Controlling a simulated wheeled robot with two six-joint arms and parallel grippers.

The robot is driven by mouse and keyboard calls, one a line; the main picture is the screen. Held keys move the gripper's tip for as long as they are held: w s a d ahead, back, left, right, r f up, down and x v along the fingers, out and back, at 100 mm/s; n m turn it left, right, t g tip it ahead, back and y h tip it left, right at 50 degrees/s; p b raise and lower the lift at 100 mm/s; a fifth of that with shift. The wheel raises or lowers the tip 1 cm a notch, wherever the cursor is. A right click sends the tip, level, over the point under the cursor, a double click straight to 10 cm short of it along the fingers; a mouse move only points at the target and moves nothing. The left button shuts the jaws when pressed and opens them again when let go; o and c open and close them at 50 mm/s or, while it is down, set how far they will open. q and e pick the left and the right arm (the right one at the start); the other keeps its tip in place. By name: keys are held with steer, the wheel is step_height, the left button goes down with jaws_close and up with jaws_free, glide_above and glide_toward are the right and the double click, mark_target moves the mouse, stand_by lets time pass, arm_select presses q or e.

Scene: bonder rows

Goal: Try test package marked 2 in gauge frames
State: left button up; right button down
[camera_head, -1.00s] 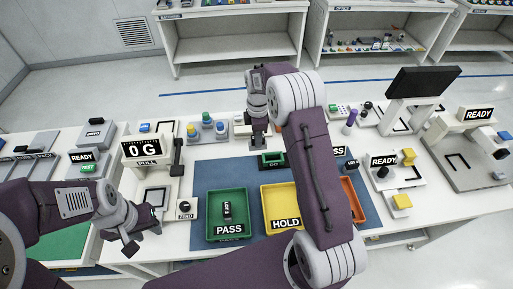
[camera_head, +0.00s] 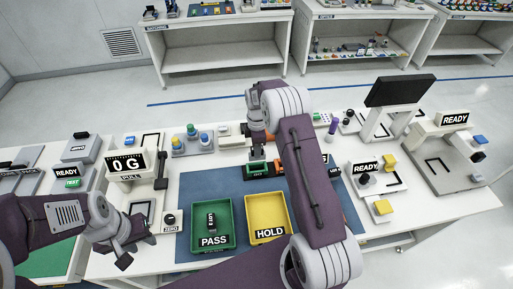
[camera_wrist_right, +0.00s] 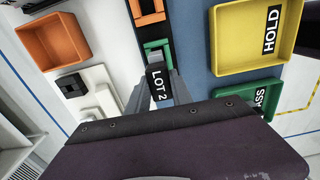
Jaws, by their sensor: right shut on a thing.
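My right gripper (camera_wrist_right: 160,92) is shut on a dark package marked LOT 2 (camera_wrist_right: 158,82). In the right wrist view, the package's far end is close to a green gauge frame (camera_wrist_right: 157,46); I cannot tell whether they touch. An orange gauge frame (camera_wrist_right: 149,12) lies just beyond. In the head view the right gripper (camera_head: 259,142) is above the green frame (camera_head: 257,170), with the orange frame beside it; the held package is hard to make out there. My left gripper (camera_head: 137,251) is open and empty at the bench's front left.
A green PASS tray (camera_head: 229,206) holds another dark LOT package (camera_head: 211,222), its number unreadable. A yellow HOLD tray (camera_head: 284,206) looks empty. An empty orange tray (camera_wrist_right: 52,40) shows in the right wrist view. A 0 G gauge (camera_head: 126,164) stands left; READY stations stand right.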

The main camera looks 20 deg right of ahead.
step_height(320, 180, down, 4)
steer(key=shift+r+b, duration=0.2)
steer(key=shift+b, duration=0.85)
steer(key=shift+f+b, duration=0.3)
steer(key=shift+f, duration=0.35)
steer(key=shift+r, duration=0.1)
steer(key=shift+f+b, duration=0.35)
steer(key=shift+f, duration=0.4)
steer(key=shift+r+p, duration=0.55)
steer(key=shift+r, duration=0.05)
steer(key=shift+f, duration=0.1)
